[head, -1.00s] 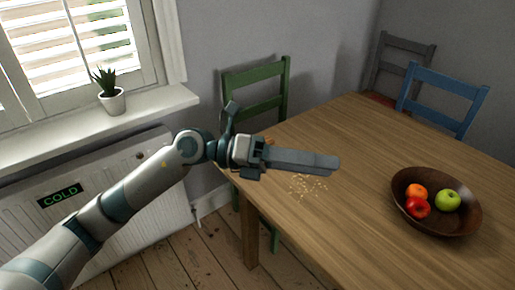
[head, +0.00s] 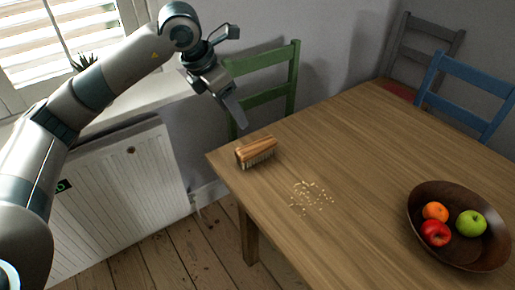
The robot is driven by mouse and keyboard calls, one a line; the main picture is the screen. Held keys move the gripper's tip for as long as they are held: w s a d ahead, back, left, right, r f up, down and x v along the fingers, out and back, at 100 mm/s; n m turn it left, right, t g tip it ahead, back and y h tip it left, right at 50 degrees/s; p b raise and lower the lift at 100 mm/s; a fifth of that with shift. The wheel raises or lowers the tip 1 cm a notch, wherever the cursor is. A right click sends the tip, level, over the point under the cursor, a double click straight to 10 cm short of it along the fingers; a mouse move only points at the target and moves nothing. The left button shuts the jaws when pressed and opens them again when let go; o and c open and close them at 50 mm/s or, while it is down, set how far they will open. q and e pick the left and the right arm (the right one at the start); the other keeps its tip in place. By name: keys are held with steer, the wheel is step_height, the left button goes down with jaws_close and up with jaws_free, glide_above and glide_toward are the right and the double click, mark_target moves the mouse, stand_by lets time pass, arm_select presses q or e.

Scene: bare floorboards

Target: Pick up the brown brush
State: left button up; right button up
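The brown brush (head: 256,149) lies on the wooden table (head: 330,160) near its left corner, bristles down, with its wooden back up. My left gripper (head: 235,112) is raised above and behind the brush, apart from it, with its fingers pointing down. Its fingers overlap from this angle, so I cannot tell whether they are open or shut. Nothing shows between them. My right gripper is not in view.
Crumbs (head: 312,196) are scattered on the table to the right of the brush. A dark bowl (head: 427,258) of fruit stands at the right. A green chair (head: 293,75) and a blue chair (head: 470,72) stand at the table's far edges. The middle of the table is clear.

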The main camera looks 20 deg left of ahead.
arm_select(q)
steer(key=shift+f, duration=0.15)
steer(key=p, duration=0.2)
glide_toward(254, 145)
steer(key=x, duration=0.5)
steer(key=shift+f, duration=0.15)
steer(key=shift+w+f, duration=0.1)
steer(key=shift+f, duration=0.1)
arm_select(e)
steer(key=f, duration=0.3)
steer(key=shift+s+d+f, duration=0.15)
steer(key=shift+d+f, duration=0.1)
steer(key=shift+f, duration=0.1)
arm_select(q)
steer(key=shift+d+f, duration=0.1)
